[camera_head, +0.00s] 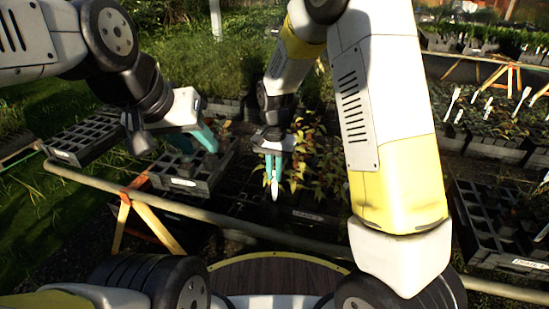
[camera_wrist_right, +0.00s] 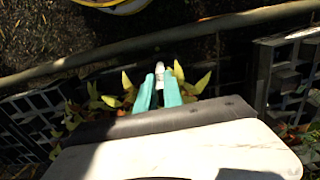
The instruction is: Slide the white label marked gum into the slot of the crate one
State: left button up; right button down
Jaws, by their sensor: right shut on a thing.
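My right gripper (camera_head: 273,168) is shut on a white label (camera_head: 275,188), which points down from its teal fingertips. In the right wrist view the label (camera_wrist_right: 160,69) sticks out beyond the fingertips (camera_wrist_right: 159,86), over leafy plants. No writing on it can be read. In the head view it hangs in front of a dark crate with yellow-green plants, whose front tag (camera_head: 308,216) is too small to read.
A wooden rail (camera_head: 240,224) runs in front of the crates. Another celled crate (camera_head: 90,136) stands at the left, and a tagged crate (camera_head: 490,235) at the right. More planted crates with white labels (camera_head: 488,108) stand behind at the right.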

jog(key=shift+s+f, duration=0.1)
jog(key=shift+f, duration=0.3)
dwell(0.5)
jog(key=shift+f, duration=2.65)
jog(key=shift+f, duration=0.2)
jog(key=c, duration=1.4)
grip_release()
jog(key=shift+r, duration=3.9)
